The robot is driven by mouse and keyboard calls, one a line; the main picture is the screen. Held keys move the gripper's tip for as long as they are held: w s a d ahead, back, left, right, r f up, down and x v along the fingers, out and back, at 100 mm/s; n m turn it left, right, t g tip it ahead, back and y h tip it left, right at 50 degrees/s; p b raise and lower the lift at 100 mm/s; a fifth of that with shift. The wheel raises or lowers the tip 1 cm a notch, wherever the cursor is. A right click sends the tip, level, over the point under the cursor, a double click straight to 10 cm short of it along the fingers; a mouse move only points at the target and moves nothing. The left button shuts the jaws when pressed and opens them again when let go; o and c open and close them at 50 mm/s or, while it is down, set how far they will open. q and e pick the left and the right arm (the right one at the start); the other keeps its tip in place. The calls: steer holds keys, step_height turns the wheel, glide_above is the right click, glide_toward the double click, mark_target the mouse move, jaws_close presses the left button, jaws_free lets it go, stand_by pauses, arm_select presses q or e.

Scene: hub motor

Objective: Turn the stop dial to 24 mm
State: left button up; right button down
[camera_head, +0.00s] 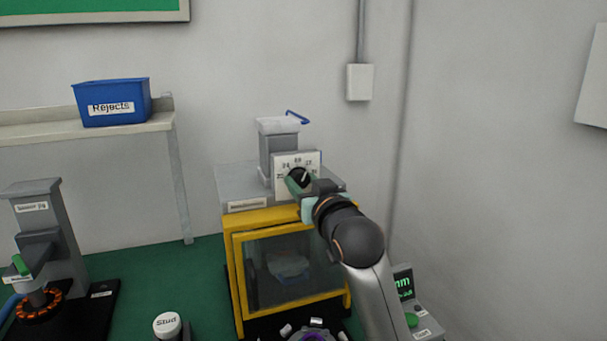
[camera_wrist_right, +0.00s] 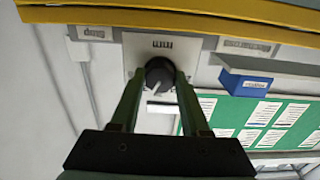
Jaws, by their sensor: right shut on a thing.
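The stop dial is a round black knob (camera_head: 299,177) with a light pointer mark, on a white scale plate (camera_head: 284,160) with printed numbers. The plate is on the front of the grey head of a yellow-framed press (camera_head: 240,235). My right gripper (camera_head: 300,182) reaches up from the lower right and is shut on the knob. In the right wrist view the two green fingers of my right gripper (camera_wrist_right: 160,82) are on either side of the knob (camera_wrist_right: 159,72). The gripper hides the lower part of the plate, and I cannot read the setting. My left gripper is not in view.
A clear window (camera_head: 290,270) closes the press front below the dial. A sensor jig (camera_head: 45,235) stands at left, a white stud pot (camera_head: 167,325) at the front. A green-lit display (camera_head: 403,284) is right of my arm. A blue Rejects bin (camera_head: 112,102) sits on a shelf.

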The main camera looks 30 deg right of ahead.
steer(key=shift+r+n+p, duration=0.25)
steer(key=shift+n+p, duration=0.6)
steer(key=shift+n, duration=0.05)
steer(key=n+p, duration=0.5)
steer(key=n, duration=0.1)
steer(key=shift+n+p, duration=0.3)
steer(key=shift+p, duration=0.1)
steer(key=shift+f+n+p, duration=0.1)
steer(key=shift+n+p, duration=0.7)
steer(key=shift+n, duration=0.3)
arm_select(q)
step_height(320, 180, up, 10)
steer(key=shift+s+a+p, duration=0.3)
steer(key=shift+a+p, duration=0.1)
steer(key=shift+p, duration=0.05)
arm_select(e)
steer(key=shift+n, duration=1.1)
steer(key=shift+f, duration=0.1)
steer(key=shift+c, duration=2)
jaws_free()
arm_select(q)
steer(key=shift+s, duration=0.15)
arm_select(e)
steer(key=shift+f, duration=0.1)
